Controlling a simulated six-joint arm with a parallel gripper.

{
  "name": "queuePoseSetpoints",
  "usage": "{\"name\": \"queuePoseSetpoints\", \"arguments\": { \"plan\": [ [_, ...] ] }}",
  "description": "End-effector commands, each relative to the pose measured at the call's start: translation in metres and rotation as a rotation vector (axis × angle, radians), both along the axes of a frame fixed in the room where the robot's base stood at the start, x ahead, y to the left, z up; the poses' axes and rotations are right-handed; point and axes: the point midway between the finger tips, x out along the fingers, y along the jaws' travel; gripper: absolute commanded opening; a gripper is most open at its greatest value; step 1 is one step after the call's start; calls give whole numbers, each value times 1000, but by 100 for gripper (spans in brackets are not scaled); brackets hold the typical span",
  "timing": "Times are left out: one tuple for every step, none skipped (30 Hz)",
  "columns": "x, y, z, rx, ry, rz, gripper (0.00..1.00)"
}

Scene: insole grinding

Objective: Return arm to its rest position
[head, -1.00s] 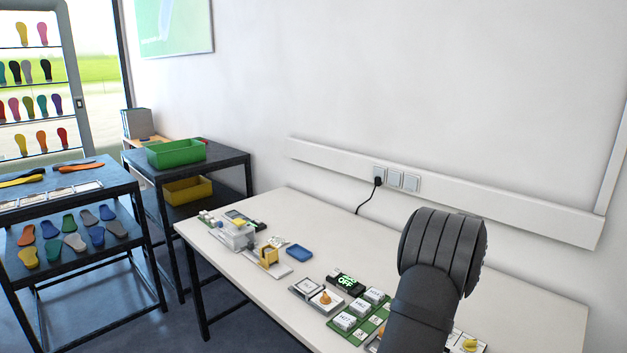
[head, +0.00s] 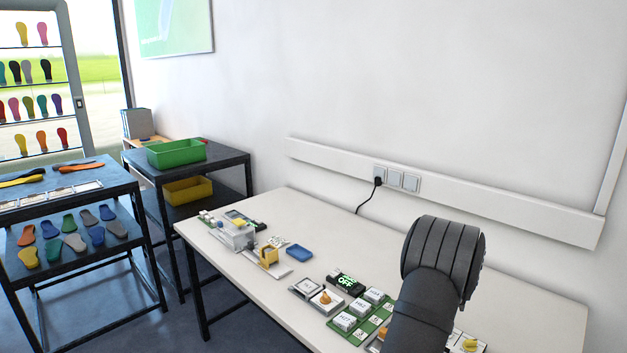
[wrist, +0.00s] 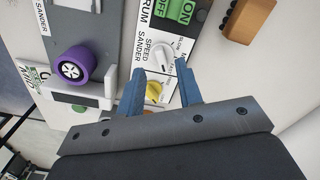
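My gripper (wrist: 160,66) shows in the wrist view with its two blue fingers apart and nothing held between them. A control panel lies beyond the fingertips, with a white dial (wrist: 162,54) labelled speed sander and a yellow knob (wrist: 154,91) seen in the gap. In the head view my dark arm (head: 440,275) is bent over the right part of the white table (head: 530,300). The gripper itself is hidden there.
A green bin (head: 176,153) is on the rack behind.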

Motion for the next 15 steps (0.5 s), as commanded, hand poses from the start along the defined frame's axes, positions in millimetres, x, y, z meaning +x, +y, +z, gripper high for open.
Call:
{"name": "queuePoseSetpoints", "arguments": {
  "plan": [
    [-1,0,-12,2,3,0,33],
    [-1,1,-18,2,4,0,33],
    [-1,0,-26,2,3,0,33],
    [-1,0,-32,2,3,0,33],
    [-1,0,-38,2,4,0,33],
    [-1,0,-46,2,3,0,33],
    [0,0,-48,0,1,9,33],
    [0,0,-46,0,-1,37,33],
    [-1,0,-45,0,-1,71,33],
    [-1,0,-45,0,-1,96,33],
    [-1,0,-45,0,0,121,33],
    [-1,0,-45,0,0,153,33],
    [-2,0,-45,0,0,178,33],
    [-2,0,-45,0,0,202,33],
    [-2,0,-45,0,0,235,33]
  ]
}}
